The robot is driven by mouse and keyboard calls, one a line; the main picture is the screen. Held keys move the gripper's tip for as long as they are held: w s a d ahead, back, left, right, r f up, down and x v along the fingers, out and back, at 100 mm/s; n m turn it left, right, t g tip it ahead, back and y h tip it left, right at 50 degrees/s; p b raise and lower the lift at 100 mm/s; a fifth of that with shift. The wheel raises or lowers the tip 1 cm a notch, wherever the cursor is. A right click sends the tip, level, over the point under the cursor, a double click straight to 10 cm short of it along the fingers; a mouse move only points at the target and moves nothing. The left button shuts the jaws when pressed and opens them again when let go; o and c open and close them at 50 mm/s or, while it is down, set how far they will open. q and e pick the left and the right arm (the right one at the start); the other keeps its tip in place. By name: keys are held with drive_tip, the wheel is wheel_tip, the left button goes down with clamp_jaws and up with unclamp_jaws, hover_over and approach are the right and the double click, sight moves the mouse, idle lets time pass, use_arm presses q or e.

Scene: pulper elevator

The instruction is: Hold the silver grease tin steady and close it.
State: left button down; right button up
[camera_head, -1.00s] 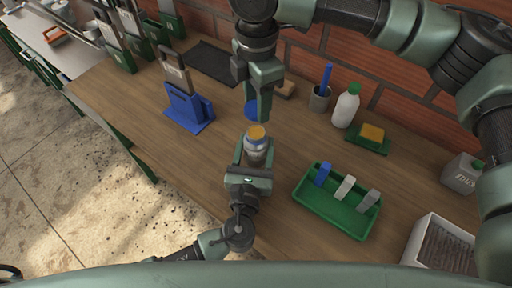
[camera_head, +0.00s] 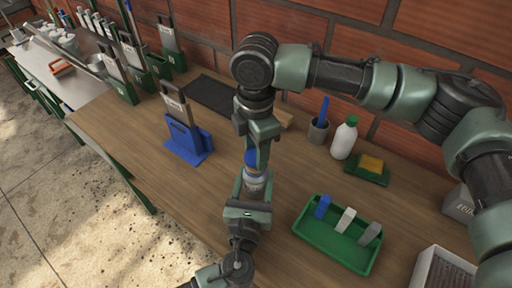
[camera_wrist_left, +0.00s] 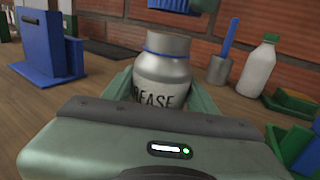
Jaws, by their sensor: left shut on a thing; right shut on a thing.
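The silver grease tin (camera_head: 254,184) stands upright between the fingers of my left gripper (camera_head: 252,190), which is shut on it. In the left wrist view the tin (camera_wrist_left: 162,78) shows dark "GREASE" lettering and a thin blue band below its neck. My right gripper (camera_head: 259,151) comes down from above and is shut on the blue lid (camera_head: 251,158). Only the right gripper's lower tips show at the top of the left wrist view.
A green tray (camera_head: 335,248) with blue, white and grey pieces lies to the right. A blue stand (camera_head: 186,142) is at the left. A grey cup (camera_head: 318,132), white bottle (camera_head: 344,138) and sponge on a green dish (camera_head: 367,170) stand near the brick wall.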

sight(255, 178)
drive_tip(key=shift+f, duration=0.9)
drive_tip(key=shift+f, duration=0.6)
idle(0.3)
